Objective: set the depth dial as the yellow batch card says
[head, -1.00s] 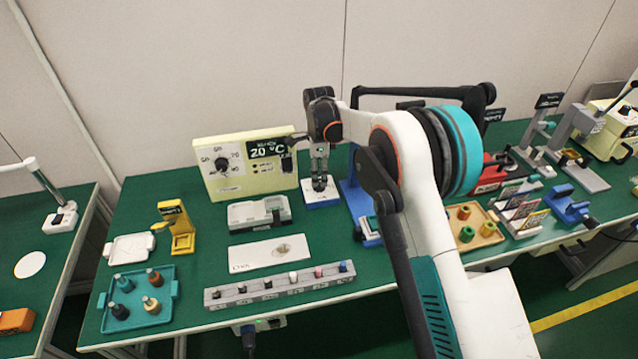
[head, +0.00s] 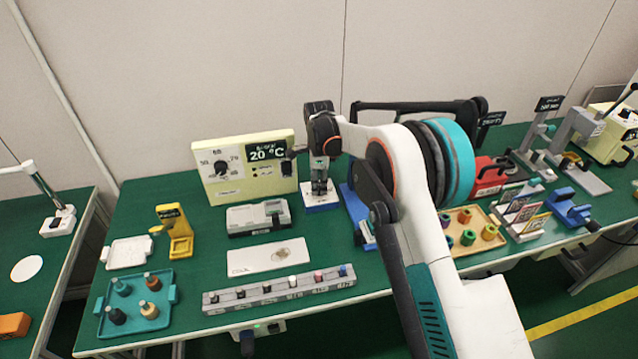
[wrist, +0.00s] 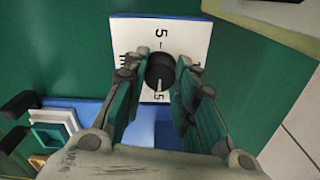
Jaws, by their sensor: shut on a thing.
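The depth dial is a small black knob (wrist: 160,72) on a white plate (wrist: 190,35) with a blue edge. The plate bears a large 5 at its top and a 15 below the knob, with tick marks. My gripper (wrist: 162,78) is shut on the knob, with a finger at either side. In the head view my gripper (head: 319,190) stands over the white plate (head: 322,205). The fingers hide part of the scale, and I cannot tell the exact setting. A yellow-edged card (head: 537,222) stands at the front of a card rack on the right; its text is too small to read.
A cream box reading 20 °C (head: 247,170) stands left of my gripper. A blue stand (head: 352,205) is close on the right. A grey caliper-like device (head: 258,217), a white sheet (head: 268,257) and a grey peg strip (head: 280,290) lie in front.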

